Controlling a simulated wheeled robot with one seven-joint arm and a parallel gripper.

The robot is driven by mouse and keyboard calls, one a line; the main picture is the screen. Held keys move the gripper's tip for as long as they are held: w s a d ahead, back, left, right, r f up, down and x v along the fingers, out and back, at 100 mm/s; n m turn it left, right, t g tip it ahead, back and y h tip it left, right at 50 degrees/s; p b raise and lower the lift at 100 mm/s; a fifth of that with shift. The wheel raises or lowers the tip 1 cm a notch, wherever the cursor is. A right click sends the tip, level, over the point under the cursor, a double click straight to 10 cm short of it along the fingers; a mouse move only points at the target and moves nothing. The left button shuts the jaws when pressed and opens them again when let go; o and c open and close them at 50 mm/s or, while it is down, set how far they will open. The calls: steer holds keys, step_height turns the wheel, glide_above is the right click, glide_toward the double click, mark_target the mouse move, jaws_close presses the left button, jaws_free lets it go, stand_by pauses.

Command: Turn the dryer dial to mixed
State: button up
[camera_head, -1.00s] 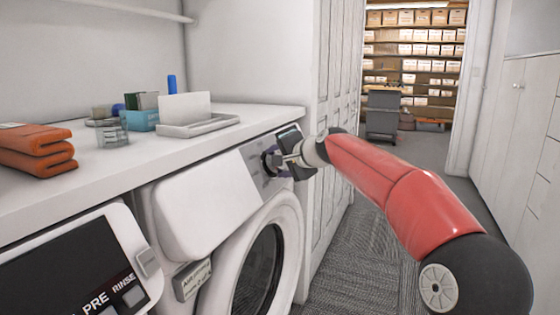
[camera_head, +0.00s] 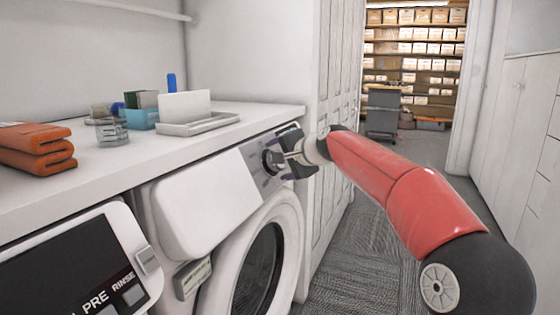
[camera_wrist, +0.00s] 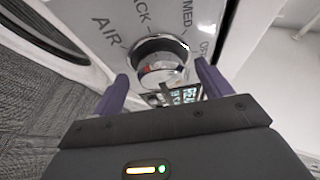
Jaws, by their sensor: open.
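The dryer (camera_head: 222,207) stands under the counter, with a round door and a control panel at its upper right. In the wrist view its silver dial (camera_wrist: 160,62) sits on the pale panel, ringed by labels such as AIR, MED and OFF; some are cut off or hidden. I cannot tell which label the dial points to. My gripper (camera_head: 276,163) is at the panel, in front of the dial. In the wrist view its two purple fingers (camera_wrist: 163,82) are open, one on each side of the dial, with visible gaps between fingers and dial.
The white counter (camera_head: 60,190) above holds folded orange towels (camera_head: 35,147), a glass (camera_head: 110,130), a blue box (camera_head: 142,118) and a white tray (camera_head: 200,124). A washer panel (camera_head: 75,265) is at left. Carpeted floor (camera_head: 365,250) is free at right.

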steer(key=b+v, duration=0.1)
steer(key=v, duration=0.6)
steer(key=shift+d+b, duration=0.15)
steer(key=shift+b, duration=0.2)
steer(key=shift+s+r, duration=0.1)
steer(key=shift+s, duration=0.05)
